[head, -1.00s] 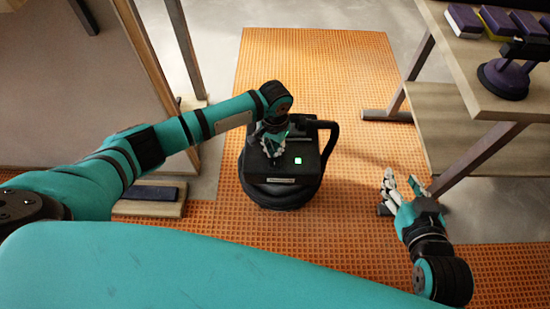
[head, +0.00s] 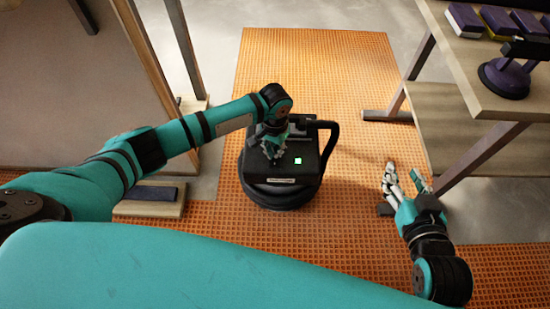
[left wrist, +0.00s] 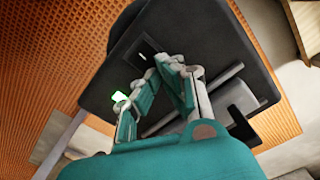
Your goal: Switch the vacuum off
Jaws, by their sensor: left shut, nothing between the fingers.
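The vacuum (head: 290,185) is a black, boxy unit with a round base and a loop handle at its right, standing on the orange grid floor. A small square light (head: 298,161) on its top glows green-white; it also shows in the left wrist view (left wrist: 120,97). My left gripper (head: 272,155) is shut and empty, pointing down over the vacuum's top, left of the light. In the left wrist view, a dark slot with a small pale mark (left wrist: 144,54) lies just beyond my fingertips (left wrist: 163,66); contact cannot be told. My right gripper (head: 402,178) is open and empty, right of the vacuum.
A wooden bench (head: 480,85) at the right carries purple blocks (head: 465,20) and a purple suction cup tool (head: 504,77). A wooden frame with a panel (head: 70,90) stands at the left. A dark strip on a board (head: 150,193) lies on the floor. The orange floor beyond the vacuum is clear.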

